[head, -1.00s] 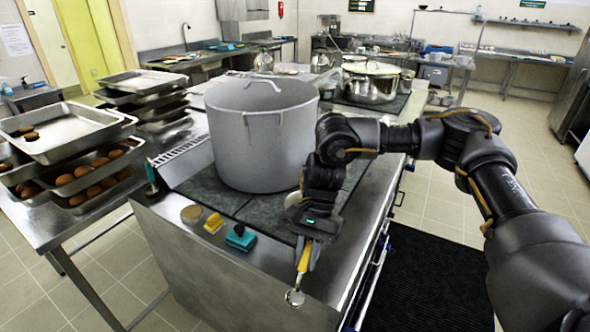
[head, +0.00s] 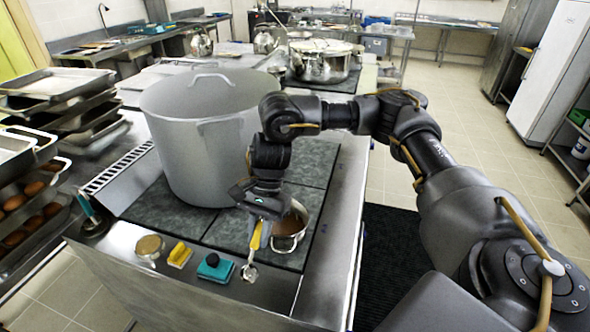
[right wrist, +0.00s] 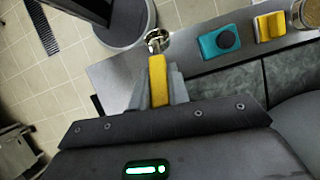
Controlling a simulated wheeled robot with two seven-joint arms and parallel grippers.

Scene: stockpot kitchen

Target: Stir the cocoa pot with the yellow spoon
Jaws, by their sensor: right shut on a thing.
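My right gripper (head: 262,215) is shut on the yellow spoon (head: 256,236), whose metal end (head: 249,272) hangs down over the front edge of the counter. In the right wrist view the spoon's yellow handle (right wrist: 158,80) sits between the fingers, with its metal end (right wrist: 157,40) beyond them. The small cocoa pot (head: 290,236), with brown liquid in it, stands on the dark cooktop just behind and right of the gripper, which hides part of it. The spoon is outside the pot. My left gripper is not in view.
A teal block (head: 215,268), a yellow sponge (head: 180,255) and a small round jar (head: 150,248) line the front counter. Stacked trays (head: 60,110) stand at left. A steel pot (head: 320,62) stands farther back.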

